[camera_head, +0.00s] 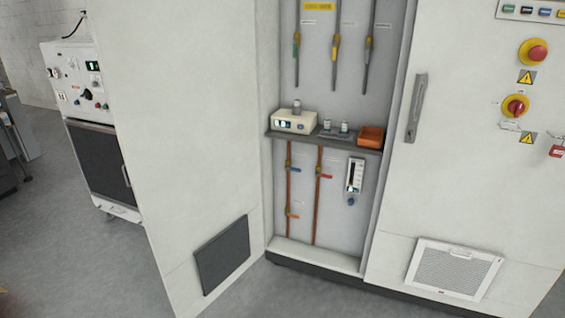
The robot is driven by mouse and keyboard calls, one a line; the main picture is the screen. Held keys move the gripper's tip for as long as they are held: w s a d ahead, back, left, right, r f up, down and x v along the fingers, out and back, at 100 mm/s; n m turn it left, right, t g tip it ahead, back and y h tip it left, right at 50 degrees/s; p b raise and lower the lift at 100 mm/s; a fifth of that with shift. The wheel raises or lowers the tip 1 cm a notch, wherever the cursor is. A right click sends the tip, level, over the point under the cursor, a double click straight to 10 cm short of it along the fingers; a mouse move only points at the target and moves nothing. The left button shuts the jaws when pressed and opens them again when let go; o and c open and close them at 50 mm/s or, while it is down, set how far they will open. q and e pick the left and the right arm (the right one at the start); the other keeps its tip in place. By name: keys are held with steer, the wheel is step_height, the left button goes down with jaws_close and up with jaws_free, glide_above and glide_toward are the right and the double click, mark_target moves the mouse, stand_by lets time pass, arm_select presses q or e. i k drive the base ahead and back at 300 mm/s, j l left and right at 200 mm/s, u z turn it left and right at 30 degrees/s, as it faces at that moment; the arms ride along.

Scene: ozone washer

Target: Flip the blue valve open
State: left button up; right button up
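A small blue valve handle (296,170) is on the left copper pipe (288,192), in the recessed bay of the cabinet below the shelf. The handle points to the right, roughly across the upright pipe. It is small in the picture, so its exact angle is hard to tell. Neither of my grippers is in view, and nothing covers the valve.
A red valve handle (325,176) is on the right copper pipe (317,210), and another reddish handle (292,216) is lower on the left pipe. A flowmeter (355,175) hangs to the right. The shelf (310,137) juts out above. The floor (300,296) in front is clear.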

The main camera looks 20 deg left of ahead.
mark_target(287, 167)
steer(key=i+j+u, duration=0.1)
steer(key=i+j, duration=0.15)
steer(key=i, duration=0.2)
steer(key=i+j+u, duration=0.1)
steer(key=i, duration=0.35)
steer(key=i+j+u, duration=0.1)
steer(key=i+j, duration=0.15)
steer(key=i, duration=0.25)
steer(key=i+j+u, duration=0.1)
steer(key=i, duration=0.35)
